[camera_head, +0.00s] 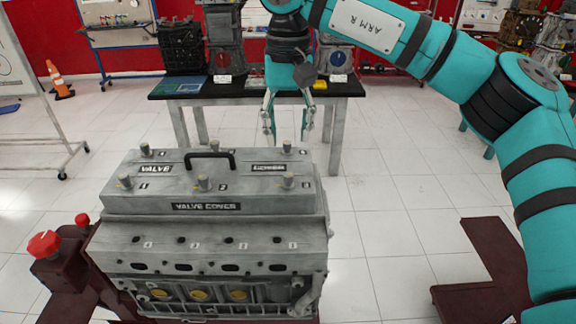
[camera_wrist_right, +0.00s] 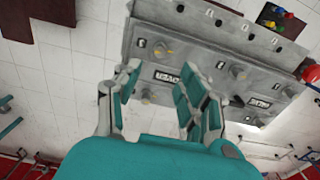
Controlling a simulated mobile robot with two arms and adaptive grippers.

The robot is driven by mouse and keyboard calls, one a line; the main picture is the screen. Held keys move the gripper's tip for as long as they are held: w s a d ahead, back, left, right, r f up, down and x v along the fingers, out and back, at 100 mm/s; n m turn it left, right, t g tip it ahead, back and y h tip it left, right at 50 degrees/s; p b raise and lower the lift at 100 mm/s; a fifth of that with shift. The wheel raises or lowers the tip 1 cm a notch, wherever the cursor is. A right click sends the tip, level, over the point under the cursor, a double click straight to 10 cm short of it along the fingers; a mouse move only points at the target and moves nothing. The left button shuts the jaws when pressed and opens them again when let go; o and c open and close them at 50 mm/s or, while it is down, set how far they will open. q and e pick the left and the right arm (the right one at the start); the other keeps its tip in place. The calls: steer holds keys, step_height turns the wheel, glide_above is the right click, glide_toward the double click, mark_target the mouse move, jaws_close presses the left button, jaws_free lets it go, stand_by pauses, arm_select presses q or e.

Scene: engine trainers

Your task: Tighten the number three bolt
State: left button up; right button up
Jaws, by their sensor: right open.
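The engine's grey valve cover (camera_head: 205,188) has several brass-coloured bolts along its front and back edges. The number three bolt (camera_head: 288,180) stands upright at the front right corner of the cover, beside a small number. In the right wrist view, the number three bolt (camera_wrist_right: 160,48) appears just beyond the fingers. My right gripper (camera_head: 289,128) hangs pointing down behind the cover's back right edge, apart from the bolts. In the right wrist view, the right gripper (camera_wrist_right: 156,82) has its fingers wide apart with nothing between them. My left gripper is not in view.
A black handle (camera_head: 210,154) rises from the cover's top. A red knob (camera_head: 44,243) stands left of the engine. A dark-topped table (camera_head: 345,88) with parts stands behind. The white tiled floor right of the engine is mostly clear.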

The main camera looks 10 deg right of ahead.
mark_target(288, 174)
step_height(288, 174, down, 7)
steer(key=shift+r+p, duration=0.1)
steer(key=shift+p, duration=0.8)
step_height(288, 174, down, 2)
steer(key=shift+w+f+p, duration=0.1)
steer(key=shift+f+p, duration=0.2)
steer(key=shift+f, duration=0.1)
steer(key=c, duration=0.8)
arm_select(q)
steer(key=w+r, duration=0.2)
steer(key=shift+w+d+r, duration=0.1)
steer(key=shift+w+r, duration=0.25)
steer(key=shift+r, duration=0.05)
arm_select(e)
jaws_close()
